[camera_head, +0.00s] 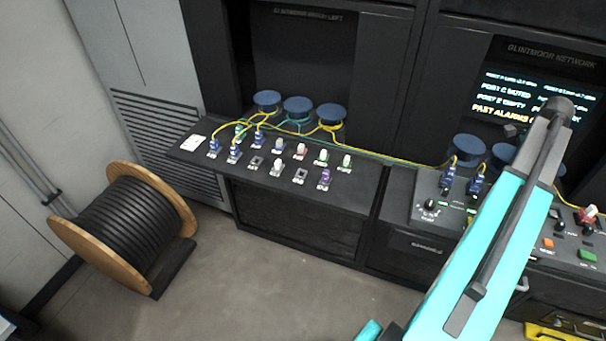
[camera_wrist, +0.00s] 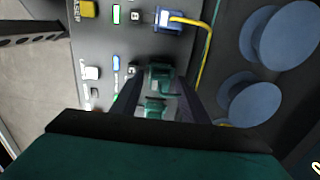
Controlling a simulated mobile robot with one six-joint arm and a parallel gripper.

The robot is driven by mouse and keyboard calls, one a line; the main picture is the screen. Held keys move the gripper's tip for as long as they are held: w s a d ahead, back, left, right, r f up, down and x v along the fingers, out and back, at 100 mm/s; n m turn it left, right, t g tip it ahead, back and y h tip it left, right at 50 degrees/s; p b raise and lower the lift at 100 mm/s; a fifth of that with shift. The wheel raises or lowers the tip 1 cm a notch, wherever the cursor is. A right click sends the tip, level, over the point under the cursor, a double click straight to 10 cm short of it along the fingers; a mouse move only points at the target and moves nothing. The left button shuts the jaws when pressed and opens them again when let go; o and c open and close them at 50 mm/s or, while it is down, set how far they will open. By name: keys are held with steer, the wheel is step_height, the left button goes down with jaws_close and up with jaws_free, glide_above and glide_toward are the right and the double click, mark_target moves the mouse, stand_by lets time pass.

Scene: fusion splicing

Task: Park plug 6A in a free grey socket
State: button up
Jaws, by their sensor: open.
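No label reading 6A is legible, so I cannot tell which plug it is. In the wrist view my gripper (camera_wrist: 158,90) is open, with its two dark fingers on either side of a green plug (camera_wrist: 158,76). I cannot tell whether they touch it. In the head view the gripper is hidden. The left ledge (camera_head: 225,168) carries blue plugs (camera_head: 214,147), a teal plug (camera_head: 240,130), and a purple plug (camera_head: 324,177). Two dark square sockets there, one (camera_head: 256,162) and another (camera_head: 300,175), look empty.
Yellow and green cables run from blue round discs (camera_head: 297,104) to the plugs. In the wrist view a blue plug (camera_wrist: 168,18) with a yellow cable (camera_wrist: 205,45) sits near the fingers. A cable drum (camera_head: 125,225) stands on the floor at left. The middle floor is clear.

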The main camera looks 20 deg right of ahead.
stand_by(0.3)
jaws_close()
steer(key=shift+r+p, duration=2.05)
steer(key=shift+r, duration=1)
steer(key=shift+s, duration=0.1)
